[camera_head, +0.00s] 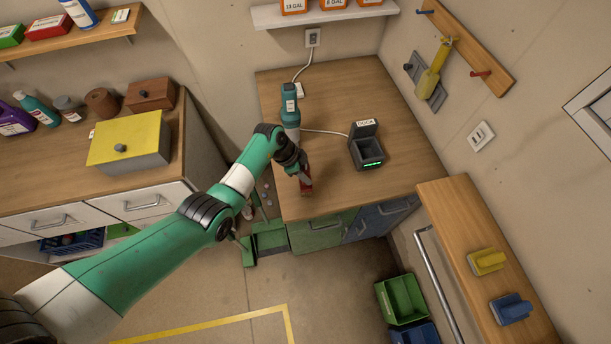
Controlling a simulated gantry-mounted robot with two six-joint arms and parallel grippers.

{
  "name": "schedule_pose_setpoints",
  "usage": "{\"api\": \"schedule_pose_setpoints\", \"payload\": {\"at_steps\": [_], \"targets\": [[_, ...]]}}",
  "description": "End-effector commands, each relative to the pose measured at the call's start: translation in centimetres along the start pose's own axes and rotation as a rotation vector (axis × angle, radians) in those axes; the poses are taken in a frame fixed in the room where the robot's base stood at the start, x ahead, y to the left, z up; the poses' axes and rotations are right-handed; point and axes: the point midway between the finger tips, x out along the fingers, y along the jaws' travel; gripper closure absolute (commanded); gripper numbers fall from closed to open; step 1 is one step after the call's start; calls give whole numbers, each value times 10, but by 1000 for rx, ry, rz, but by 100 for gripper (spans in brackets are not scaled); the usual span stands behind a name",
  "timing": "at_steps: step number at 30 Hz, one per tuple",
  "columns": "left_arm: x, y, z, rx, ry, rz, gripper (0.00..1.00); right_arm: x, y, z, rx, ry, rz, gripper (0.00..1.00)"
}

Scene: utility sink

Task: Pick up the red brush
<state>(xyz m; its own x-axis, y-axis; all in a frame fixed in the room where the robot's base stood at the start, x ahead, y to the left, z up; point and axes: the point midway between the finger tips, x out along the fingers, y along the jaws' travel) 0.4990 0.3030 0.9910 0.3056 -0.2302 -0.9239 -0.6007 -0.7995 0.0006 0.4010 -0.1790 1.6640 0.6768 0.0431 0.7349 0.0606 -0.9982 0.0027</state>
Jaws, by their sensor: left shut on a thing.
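My left arm reaches in from the lower left to the wooden counter (270,110) in the middle. My left gripper (304,180) points down at the counter's front part and is shut on the red brush (306,189). Only a small red and brownish part of the brush shows below the fingers; the rest is hidden by the gripper. I cannot tell whether the brush touches the counter or is just above it. My right gripper is not in view.
A teal handheld tool (290,106) stands close behind the gripper. A dark dock (367,150) with green lights sits to the right. A yellow brush (487,261) and a blue brush (511,308) lie on the right ledge (455,205). Green (402,299) and blue bins stand below.

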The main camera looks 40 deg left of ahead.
Motion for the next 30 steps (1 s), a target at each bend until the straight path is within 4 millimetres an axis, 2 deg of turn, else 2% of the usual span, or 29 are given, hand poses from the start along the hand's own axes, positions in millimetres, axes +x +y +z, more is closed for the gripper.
{"api": "schedule_pose_setpoints", "payload": {"at_steps": [2, 4, 11, 15, 21, 24, 30], "targets": [[-19, -1, -8, 2, 3, -4, 100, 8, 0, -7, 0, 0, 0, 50], [-29, 8, -10, 2, 2, -2, 100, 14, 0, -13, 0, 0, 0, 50], [-78, 48, -17, 3, 1, -2, 100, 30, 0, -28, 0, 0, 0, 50], [-91, 80, -12, 3, 0, 0, 100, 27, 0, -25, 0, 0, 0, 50], [-111, 116, -9, 2, 0, 0, 100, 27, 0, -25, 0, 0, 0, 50], [-117, 127, -8, 1, 0, 0, 100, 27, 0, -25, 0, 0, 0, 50], [-122, 135, -8, 0, 0, 0, 100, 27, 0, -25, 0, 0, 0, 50]]}}
